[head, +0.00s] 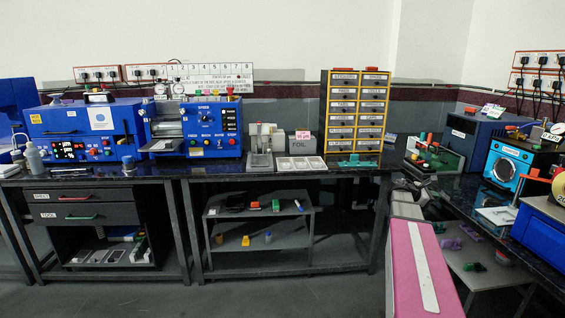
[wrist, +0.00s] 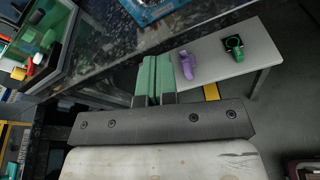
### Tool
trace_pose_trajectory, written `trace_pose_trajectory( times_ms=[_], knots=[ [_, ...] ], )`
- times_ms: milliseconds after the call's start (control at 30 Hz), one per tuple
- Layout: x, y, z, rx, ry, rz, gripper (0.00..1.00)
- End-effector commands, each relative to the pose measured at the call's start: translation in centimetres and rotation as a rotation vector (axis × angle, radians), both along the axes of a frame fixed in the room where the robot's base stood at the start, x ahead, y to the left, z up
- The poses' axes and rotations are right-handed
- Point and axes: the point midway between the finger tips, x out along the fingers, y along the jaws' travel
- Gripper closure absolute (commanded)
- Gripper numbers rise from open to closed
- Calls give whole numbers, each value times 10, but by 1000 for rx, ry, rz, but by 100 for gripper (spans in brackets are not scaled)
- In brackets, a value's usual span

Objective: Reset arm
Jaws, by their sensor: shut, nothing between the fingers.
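My gripper (wrist: 156,62) shows in the wrist view as two green fingers lying side by side, shut with nothing between them. It hangs in the air near the dark bench edge, beside a lower grey shelf (wrist: 256,52) with a purple item (wrist: 188,65) and a green ring-shaped item (wrist: 234,47). In the head view my pink arm link reaches up from the bottom right; the fingers cannot be clearly made out there.
The right bench (head: 459,207) carries a cyan-fronted machine (head: 508,168) and an open-topped case (head: 432,157). The back bench (head: 225,172) holds blue machines, a drawer cabinet (head: 355,112) and a white tray (head: 300,167). Floor between the benches is clear at the front left.

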Motion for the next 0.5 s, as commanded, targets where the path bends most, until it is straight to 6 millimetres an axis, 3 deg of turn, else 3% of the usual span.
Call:
trace_pose_trajectory(
  times_ms=[167, 267, 500],
  knots=[
    [-17, 52, -43, 181, -164, -42, 100],
    [-31, 95, -75, 328, -286, -97, 100],
    [-80, 222, -154, 733, -565, -364, 100]
  ],
)
